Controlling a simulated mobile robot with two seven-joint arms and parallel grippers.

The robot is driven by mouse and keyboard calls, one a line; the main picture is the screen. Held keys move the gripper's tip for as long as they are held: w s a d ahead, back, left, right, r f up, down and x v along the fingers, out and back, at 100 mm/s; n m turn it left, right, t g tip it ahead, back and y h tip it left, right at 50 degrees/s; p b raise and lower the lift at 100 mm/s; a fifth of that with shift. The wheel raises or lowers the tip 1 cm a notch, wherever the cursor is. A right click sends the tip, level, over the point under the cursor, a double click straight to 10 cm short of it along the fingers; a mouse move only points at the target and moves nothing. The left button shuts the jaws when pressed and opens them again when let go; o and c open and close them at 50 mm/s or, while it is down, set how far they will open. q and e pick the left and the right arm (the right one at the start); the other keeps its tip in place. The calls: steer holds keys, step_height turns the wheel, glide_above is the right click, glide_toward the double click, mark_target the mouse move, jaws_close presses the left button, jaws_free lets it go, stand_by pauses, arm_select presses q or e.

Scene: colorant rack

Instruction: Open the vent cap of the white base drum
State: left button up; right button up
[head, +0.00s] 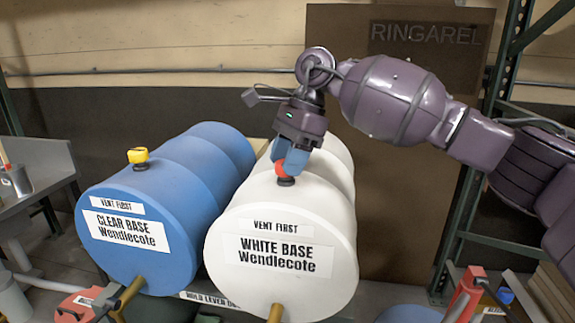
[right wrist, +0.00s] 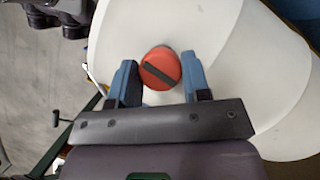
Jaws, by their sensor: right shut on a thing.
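The white base drum (head: 335,200) lies on its side, its label facing me. Its red vent cap (head: 283,171) sits on a dark neck on top of the drum, near the front end. My right gripper (head: 289,164) reaches down from above with its blue fingers at the cap and is shut on it. In the right wrist view the cap (right wrist: 160,68) shows between the two fingers, with a dark bar slanting across its top. The right finger is close against it; part of the cap's side is hidden. My left gripper is not in view.
The blue clear base drum (head: 178,185) lies close on the left, with a yellow vent cap (head: 138,156) on top. Brass-coloured taps (head: 128,290) stick out at the drum fronts. Green shelving posts (head: 490,130) stand at the right.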

steer(key=shift+w+n+b, duration=0.1)
steer(key=shift+n+b, duration=0.25)
steer(key=shift+n, duration=0.15)
steer(key=o, duration=0.9)
steer(key=v, duration=1.1)
steer(key=shift+a, duration=0.15)
